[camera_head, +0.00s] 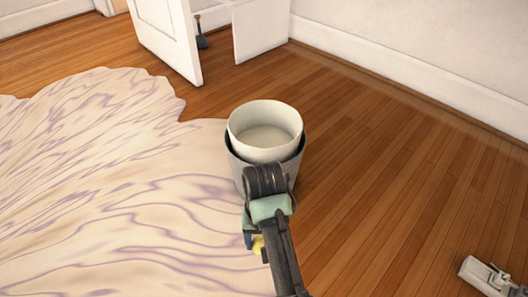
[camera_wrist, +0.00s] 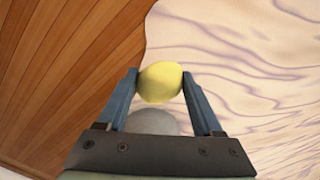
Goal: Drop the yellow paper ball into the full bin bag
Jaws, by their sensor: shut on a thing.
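The yellow paper ball (camera_wrist: 160,82) is held between the blue fingertips of my gripper (camera_wrist: 159,78) in the wrist view. In the head view a small part of the ball (camera_head: 258,245) shows beside my arm. A white round bin or liner (camera_head: 265,113) sits inside a grey bin (camera_head: 236,170) in the middle of the head view, open at the top. My arm partly covers its front. My gripper is on the near side of this bin, apart from its opening. I cannot make out a full bin bag. A grey rounded thing (camera_wrist: 152,122) shows behind the ball; I cannot tell what it is.
A pale rug with purple wavy lines (camera_head: 90,190) covers the left floor. Bare wooden floor (camera_head: 400,180) lies to the right. A white door (camera_head: 170,35) stands open at the back. A pale device (camera_head: 490,275) is at the lower right.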

